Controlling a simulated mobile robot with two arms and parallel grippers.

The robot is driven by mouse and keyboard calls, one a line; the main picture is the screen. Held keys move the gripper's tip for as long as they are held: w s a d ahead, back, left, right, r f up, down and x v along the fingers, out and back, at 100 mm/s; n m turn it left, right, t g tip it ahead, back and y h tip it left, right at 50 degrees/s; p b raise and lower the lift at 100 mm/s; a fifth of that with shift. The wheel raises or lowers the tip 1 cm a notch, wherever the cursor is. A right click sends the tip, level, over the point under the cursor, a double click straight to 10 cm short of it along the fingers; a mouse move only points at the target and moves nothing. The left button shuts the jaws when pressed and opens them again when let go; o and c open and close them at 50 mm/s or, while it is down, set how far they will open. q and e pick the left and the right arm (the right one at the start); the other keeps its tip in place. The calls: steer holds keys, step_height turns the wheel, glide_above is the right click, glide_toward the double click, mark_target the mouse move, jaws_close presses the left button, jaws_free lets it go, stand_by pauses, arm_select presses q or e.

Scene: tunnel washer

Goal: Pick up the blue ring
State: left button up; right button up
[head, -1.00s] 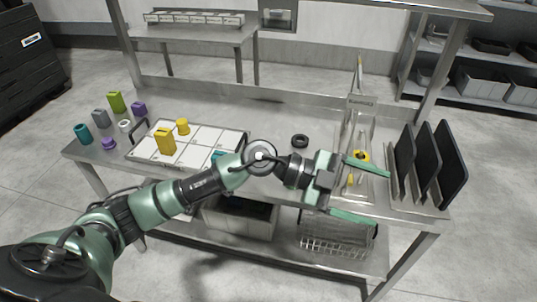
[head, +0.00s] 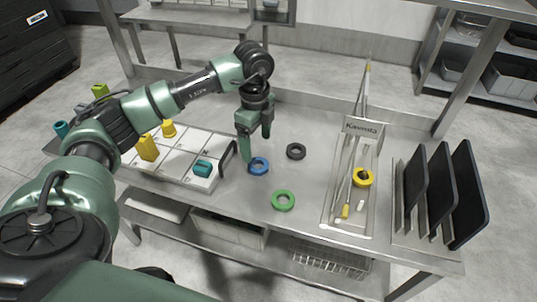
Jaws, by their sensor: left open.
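The blue ring (head: 259,166) lies flat on the steel table, just right of the white gridded tray. My left gripper (head: 256,150) points down above and beside the ring, with its fingers apart and nothing seen between them. One green finger comes down at the ring's left edge; the other is behind and to the right. I cannot tell whether a finger touches the ring. My right gripper is not in view.
A black ring (head: 296,151) and a green ring (head: 283,200) lie close by. The white tray (head: 185,170) holds yellow and teal pieces. A clear stand (head: 338,200) with a yellow ring (head: 363,178) and black upright panels (head: 440,190) stand right.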

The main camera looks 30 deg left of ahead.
mark_target(257, 167)
arm_select(q)
steer(key=shift+s+f, duration=0.15)
steer(key=shift+f, duration=0.1)
steer(key=f, duration=0.2)
steer(key=shift+s+f+p, duration=0.3)
steer(key=shift+p, duration=0.1)
steer(key=f, duration=0.2)
steer(key=shift+w+f+p, duration=0.3)
steer(key=shift+f, duration=0.75)
steer(key=c, duration=1.2)
steer(key=shift+c, duration=1.3)
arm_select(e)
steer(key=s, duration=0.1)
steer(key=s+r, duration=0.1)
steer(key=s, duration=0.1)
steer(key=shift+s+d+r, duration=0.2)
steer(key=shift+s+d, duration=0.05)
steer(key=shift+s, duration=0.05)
arm_select(q)
steer(key=shift+r, duration=0.1)
